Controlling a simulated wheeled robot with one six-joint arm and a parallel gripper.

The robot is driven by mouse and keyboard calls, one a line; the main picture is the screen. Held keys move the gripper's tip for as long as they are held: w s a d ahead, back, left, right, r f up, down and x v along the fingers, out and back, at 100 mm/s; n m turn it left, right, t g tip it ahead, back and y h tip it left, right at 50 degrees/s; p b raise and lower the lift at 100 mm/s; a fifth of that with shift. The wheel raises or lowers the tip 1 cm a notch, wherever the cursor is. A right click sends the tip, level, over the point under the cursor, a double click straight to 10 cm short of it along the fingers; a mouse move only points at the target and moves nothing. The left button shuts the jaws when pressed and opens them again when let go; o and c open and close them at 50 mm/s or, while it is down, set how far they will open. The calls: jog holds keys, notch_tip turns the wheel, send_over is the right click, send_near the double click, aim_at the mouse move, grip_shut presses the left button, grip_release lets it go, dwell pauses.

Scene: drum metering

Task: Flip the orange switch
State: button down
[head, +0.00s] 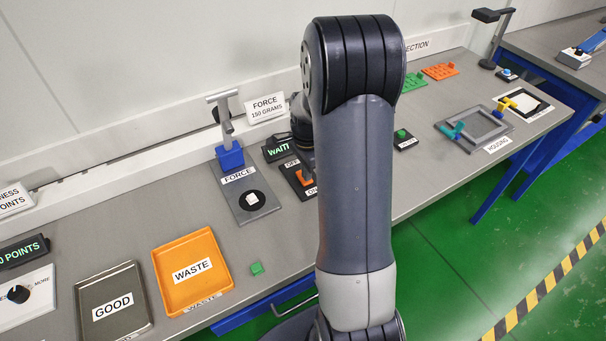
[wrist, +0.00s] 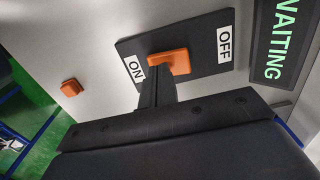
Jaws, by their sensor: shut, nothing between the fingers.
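The orange switch (wrist: 178,60) sits on a dark plate (wrist: 205,82) between an ON label (wrist: 134,69) and an OFF label (wrist: 225,44) in the wrist view. In the head view the switch (head: 304,178) shows just left of my arm, partly covered by it. My gripper (wrist: 155,82) is shut and empty, its fingertips at the ON side of the switch. They overlap the switch's near edge in the picture; I cannot tell whether they touch it. Which way the switch is tilted is unclear.
A WAITING display (wrist: 285,40) stands beside the plate's OFF end. A small orange block (wrist: 71,87) lies on the bench beyond the ON end. The force stand (head: 229,155), orange waste tray (head: 215,288) and grey good tray (head: 134,330) are to the left.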

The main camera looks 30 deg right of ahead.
notch_tip(320, 180, up, 7)
jog(key=p, duration=0.4)
jog(key=shift+f, duration=0.2)
notch_tip(320, 180, down, 7)
jog(key=b, duration=0.4)
jog(key=shift+f+b, duration=0.1)
jog(key=shift+b, duration=0.3)
jog(key=shift+r, duration=0.25)
